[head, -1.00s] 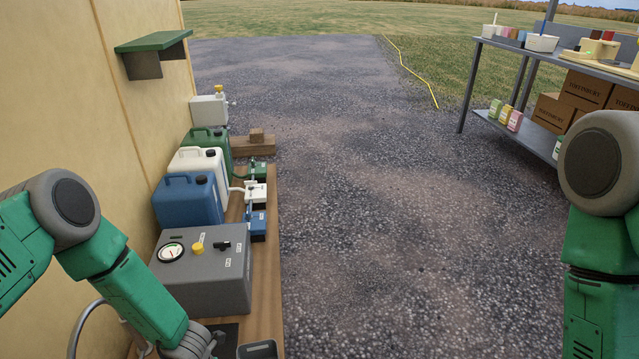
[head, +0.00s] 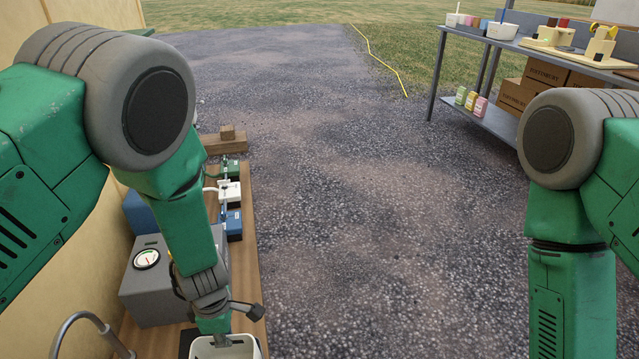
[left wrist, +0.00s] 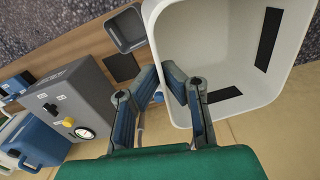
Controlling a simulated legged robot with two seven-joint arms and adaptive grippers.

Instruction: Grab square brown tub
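My left gripper (left wrist: 164,80) appears shut on the rim of a white tub (left wrist: 222,50), with one finger inside the wall and one outside. The white tub also shows at the bottom of the head view (head: 226,348), partly cut off, below my left wrist. Its inside looks empty but for dark patches on the walls.
A grey box with a gauge (head: 150,275) stands on the wooden bench (head: 246,250) at left, near my left arm. The shelf unit (head: 490,115) carries cardboard boxes. The paved ground between is clear.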

